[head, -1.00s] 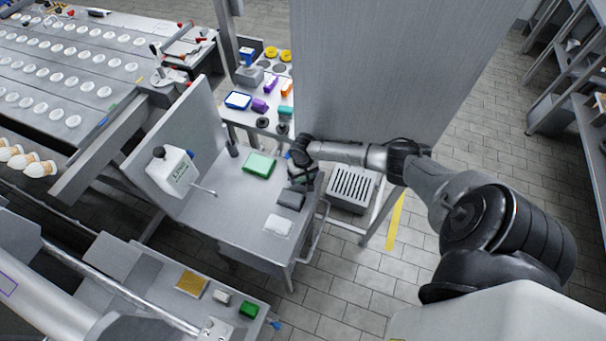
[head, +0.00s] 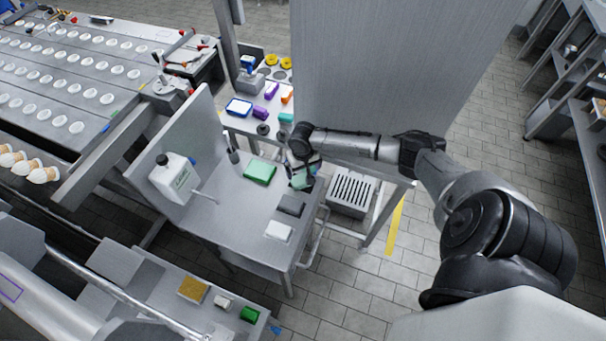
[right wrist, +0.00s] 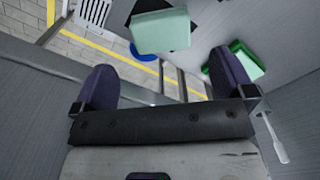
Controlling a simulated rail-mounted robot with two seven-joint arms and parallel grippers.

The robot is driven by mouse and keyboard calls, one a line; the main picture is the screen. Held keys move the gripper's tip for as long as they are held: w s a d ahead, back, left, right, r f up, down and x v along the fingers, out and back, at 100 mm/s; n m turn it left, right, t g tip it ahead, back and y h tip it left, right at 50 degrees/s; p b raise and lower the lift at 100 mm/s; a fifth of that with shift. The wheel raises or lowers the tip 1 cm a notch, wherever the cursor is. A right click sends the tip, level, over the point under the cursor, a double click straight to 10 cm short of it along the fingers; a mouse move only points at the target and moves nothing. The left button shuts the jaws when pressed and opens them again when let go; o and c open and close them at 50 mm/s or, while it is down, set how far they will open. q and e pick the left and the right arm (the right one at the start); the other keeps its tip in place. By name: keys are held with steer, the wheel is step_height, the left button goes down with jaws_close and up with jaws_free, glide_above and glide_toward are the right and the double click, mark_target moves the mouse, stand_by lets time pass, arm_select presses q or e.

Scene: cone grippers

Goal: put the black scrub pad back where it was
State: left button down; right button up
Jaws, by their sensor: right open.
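A dark grey to black pad (head: 290,205) lies flat on the small metal table (head: 235,222), between a white pad (head: 279,231) and my right gripper. My right gripper (head: 303,178) is over the table's right edge area. In the right wrist view its two fingers are wide apart with nothing between them (right wrist: 165,85). A pale mint block (right wrist: 161,30) shows beyond the fingers, overlapping a black flat shape (right wrist: 192,12). I cannot tell whether that shape is the same dark pad. The mint block also shows in the head view (head: 302,181), partly hidden by the gripper. My left gripper is not in view.
A tall grey panel (head: 390,75) rises behind my right arm. A slotted grey box (head: 352,192) stands right of the table. A side shelf holds small coloured items.

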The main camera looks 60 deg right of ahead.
steer(key=s+a+n, duration=0.1)
steer(key=a, duration=0.2)
steer(key=s+a+n, duration=0.1)
steer(key=a, duration=0.1)
steer(key=s+a+n, duration=0.1)
steer(key=a, duration=0.2)
steer(key=shift+a+r, duration=0.1)
steer(key=shift+a, duration=0.2)
steer(key=s+a+f+n+y, duration=0.1)
steer(key=s+a+n, duration=0.4)
steer(key=a, duration=0.7)
steer(key=s+a+r+t, duration=0.1)
steer(key=s+a+r, duration=0.2)
steer(key=s, duration=0.3)
steer(key=s+a+r+n+t, duration=0.1)
steer(key=s+a+r+t, duration=0.1)
steer(key=s+a+r, duration=0.2)
steer(key=s+r, duration=0.2)
steer(key=s, duration=0.1)
steer(key=shift+a+n+t+h, duration=0.3)
steer(key=shift+h, duration=0.1)
steer(key=shift+r, duration=0.15)
step_height(320, 180, up, 17)
steer(key=p, duration=1.7)
steer(key=shift+r+p, duration=0.15)
steer(key=shift+p, duration=0.25)
